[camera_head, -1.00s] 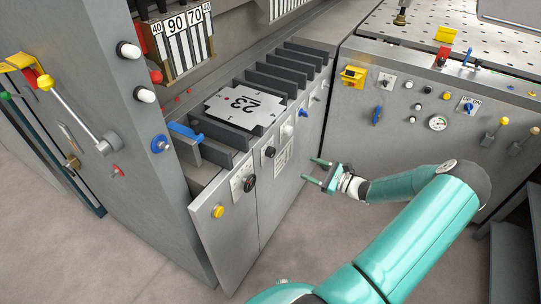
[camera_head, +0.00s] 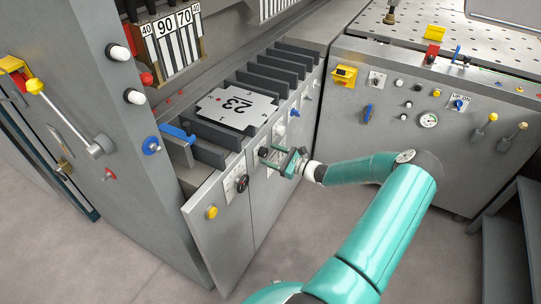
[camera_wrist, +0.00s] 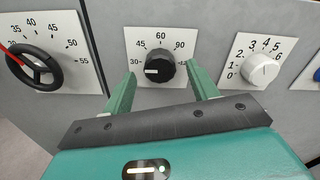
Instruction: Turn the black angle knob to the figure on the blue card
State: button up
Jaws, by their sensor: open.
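In the wrist view the black angle knob (camera_wrist: 160,66) is on a white plate with the figures 45, 60 and 90 showing. A white mark on the knob points left, below 45. My gripper (camera_wrist: 161,73) is open, with one green finger on each side of the knob; whether the fingers touch it I cannot tell. In the head view my gripper (camera_head: 263,157) is at the front panel and covers the knob. I cannot make out a blue card with a figure in either view.
A black handwheel (camera_wrist: 34,67) with a scale is to the left of the knob, and a white knob (camera_wrist: 262,68) to the right. In the head view a plate marked 23 (camera_head: 238,106) lies on the machine above. The floor in front is clear.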

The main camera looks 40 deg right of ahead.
jog(key=shift+w+a, duration=0.2)
jog(key=shift+w, duration=0.3)
jog(key=shift+c, duration=0.5)
jog(key=c, duration=0.9)
jog(key=shift+m, duration=0.3)
jog(key=m, duration=0.4)
jog(key=shift+m, duration=2.2)
